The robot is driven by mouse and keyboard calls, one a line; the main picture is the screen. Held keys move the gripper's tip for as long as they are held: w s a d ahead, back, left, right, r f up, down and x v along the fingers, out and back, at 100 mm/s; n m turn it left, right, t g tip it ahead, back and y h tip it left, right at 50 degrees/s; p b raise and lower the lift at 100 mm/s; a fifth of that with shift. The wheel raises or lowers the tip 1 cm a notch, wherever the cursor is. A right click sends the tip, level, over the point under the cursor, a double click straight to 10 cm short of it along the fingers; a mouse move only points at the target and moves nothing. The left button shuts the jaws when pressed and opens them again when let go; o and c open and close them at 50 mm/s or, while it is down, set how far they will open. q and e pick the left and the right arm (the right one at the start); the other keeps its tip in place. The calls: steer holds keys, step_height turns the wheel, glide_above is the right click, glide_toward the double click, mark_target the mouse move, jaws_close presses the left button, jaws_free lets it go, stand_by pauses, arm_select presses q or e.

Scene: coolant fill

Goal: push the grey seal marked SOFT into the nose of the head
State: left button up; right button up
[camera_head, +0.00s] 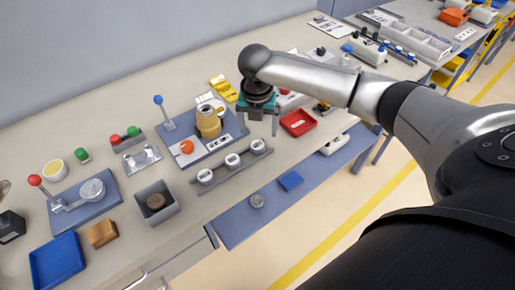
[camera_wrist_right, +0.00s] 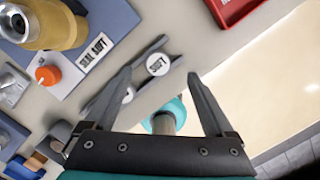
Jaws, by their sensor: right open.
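A yellow cylindrical part (camera_head: 208,122), probably the head, stands on a blue-grey plate (camera_head: 172,140). A SEAL SOFT label (camera_wrist_right: 95,52) lies on the plate. I cannot make out the nose. My left gripper is out of view.
An orange knob (camera_head: 186,147) is on the plate, and a blue-knobbed lever (camera_head: 158,100) rises behind. A red tray (camera_head: 298,123) lies right of the gripper. A grey bin (camera_head: 156,214) stands left of the rail. The bench edge and a lower blue shelf (camera_head: 235,232) are in front.

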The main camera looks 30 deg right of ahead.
mark_target(257, 145)
step_height(257, 145, down, 7)
steer(key=shift+w+r+b, duration=0.15)
steer(key=shift+b, duration=0.25)
jaws_close()
stand_by(0.7)
steer(key=shift+r, duration=0.1)
